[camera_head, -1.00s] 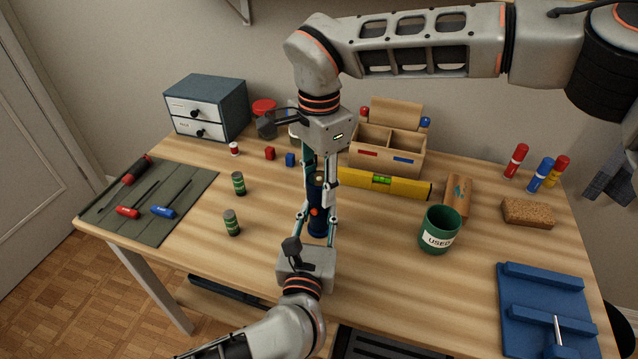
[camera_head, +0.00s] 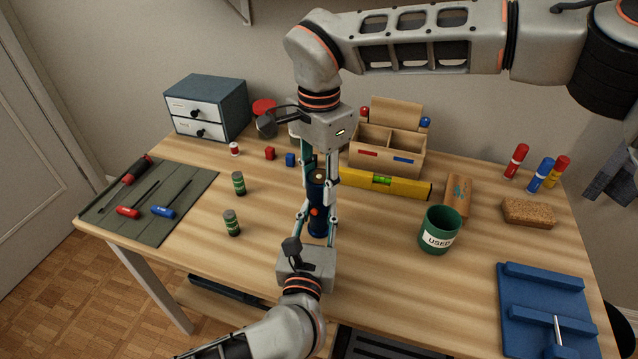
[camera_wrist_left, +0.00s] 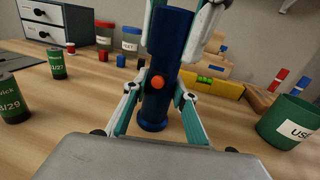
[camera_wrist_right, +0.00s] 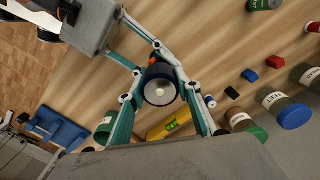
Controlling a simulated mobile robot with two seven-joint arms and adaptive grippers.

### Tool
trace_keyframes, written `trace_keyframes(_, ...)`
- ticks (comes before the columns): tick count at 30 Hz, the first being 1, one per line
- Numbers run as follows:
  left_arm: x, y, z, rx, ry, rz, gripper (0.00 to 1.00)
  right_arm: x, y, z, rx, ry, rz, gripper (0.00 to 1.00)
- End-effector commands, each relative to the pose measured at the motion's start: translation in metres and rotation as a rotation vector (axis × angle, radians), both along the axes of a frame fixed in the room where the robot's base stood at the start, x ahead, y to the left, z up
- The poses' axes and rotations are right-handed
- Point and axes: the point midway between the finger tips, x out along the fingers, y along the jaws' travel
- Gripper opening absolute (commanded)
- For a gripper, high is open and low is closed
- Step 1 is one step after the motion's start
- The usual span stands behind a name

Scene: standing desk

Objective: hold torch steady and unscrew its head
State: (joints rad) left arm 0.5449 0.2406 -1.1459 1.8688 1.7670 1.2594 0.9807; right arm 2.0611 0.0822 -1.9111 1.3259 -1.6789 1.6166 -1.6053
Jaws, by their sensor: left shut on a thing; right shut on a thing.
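The dark blue torch (camera_head: 318,224) stands upright on the desk, with an orange button on its side; it also shows in the left wrist view (camera_wrist_left: 157,108). My left gripper (camera_head: 316,217) comes from the front and is shut on the torch's lower body. My right gripper (camera_head: 320,180) comes from above and is shut on the torch's upper end. In the right wrist view the round end of the torch (camera_wrist_right: 160,92), with a pale disc in its middle, sits between the fingers. Fingers partly hide the torch, so I cannot tell whether a gap shows between head and body.
Two green batteries (camera_head: 231,223) stand left of the torch. A yellow level (camera_head: 400,186) and wooden organizer (camera_head: 412,161) are behind right. A green "USED" cup (camera_head: 439,231) stands right. A tool mat (camera_head: 150,222) lies left, a blue fixture (camera_head: 515,320) front right. Desk between torch and cup is clear.

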Motion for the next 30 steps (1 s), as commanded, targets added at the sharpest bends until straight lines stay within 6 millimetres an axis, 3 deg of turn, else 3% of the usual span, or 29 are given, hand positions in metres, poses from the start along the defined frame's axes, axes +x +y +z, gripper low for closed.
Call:
trace_keyframes(25, 0.000, 0.000, 0.000, 0.000, 0.001, 0.000, 0.00, 0.000, 0.000, 0.017, 0.001, -0.001, -0.001, 0.08)
trace_keyframes(30, 0.000, 0.000, 0.000, 0.000, 0.001, 0.000, 0.00, 0.001, 0.000, 0.030, 0.001, -0.003, 0.000, 0.08)
